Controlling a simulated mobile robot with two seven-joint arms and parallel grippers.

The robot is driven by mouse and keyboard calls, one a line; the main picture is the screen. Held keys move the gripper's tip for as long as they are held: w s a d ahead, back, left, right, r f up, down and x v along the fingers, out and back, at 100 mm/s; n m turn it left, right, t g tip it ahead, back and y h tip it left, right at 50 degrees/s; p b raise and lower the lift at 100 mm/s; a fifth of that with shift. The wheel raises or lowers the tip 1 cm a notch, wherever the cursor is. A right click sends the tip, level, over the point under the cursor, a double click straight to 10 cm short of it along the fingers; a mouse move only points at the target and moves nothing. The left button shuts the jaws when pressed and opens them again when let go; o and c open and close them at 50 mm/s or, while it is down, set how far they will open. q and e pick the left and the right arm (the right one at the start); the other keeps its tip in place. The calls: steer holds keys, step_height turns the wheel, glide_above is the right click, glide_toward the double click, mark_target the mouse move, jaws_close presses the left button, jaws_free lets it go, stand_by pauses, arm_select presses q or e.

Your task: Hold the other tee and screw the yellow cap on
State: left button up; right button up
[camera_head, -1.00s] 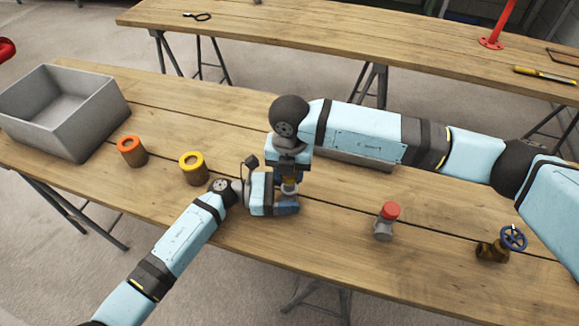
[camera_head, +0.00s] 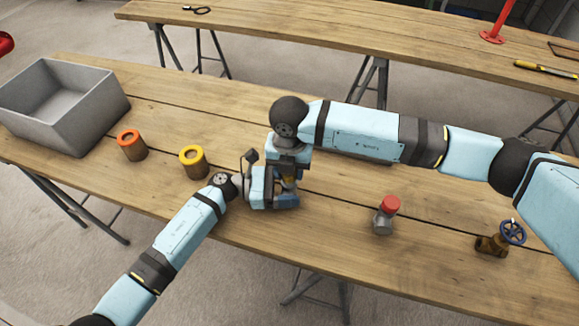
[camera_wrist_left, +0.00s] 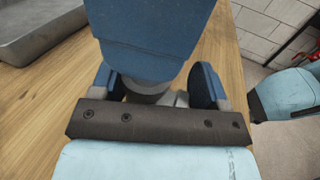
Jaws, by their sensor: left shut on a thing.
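My left gripper (camera_head: 287,201) is low over the near table and shut on a grey tee (camera_wrist_left: 150,88). The tee is mostly hidden; a little grey shows between the blue fingers in the left wrist view. My right gripper (camera_head: 288,172) points straight down right above the left one. A small yellow patch, probably the yellow cap (camera_head: 289,184), shows between the two grippers. The right fingers cover the join, so I cannot tell how the cap sits on the tee. A second grey tee with a red cap (camera_head: 384,215) stands to the right.
A grey bin (camera_head: 75,125) stands at the far left. An orange-topped cylinder (camera_head: 131,145) and a yellow-topped cylinder (camera_head: 194,162) stand left of the grippers. A brass valve with a blue wheel (camera_head: 500,240) is at the right. A flat grey item lies partly behind my right arm.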

steer(key=shift+f, duration=0.6)
arm_select(q)
steer(key=c, duration=0.4)
steer(key=shift+c, duration=0.2)
arm_select(e)
steer(key=m, duration=1.4)
steer(key=shift+s, duration=0.1)
steer(key=m, duration=0.6)
steer(key=o, duration=0.9)
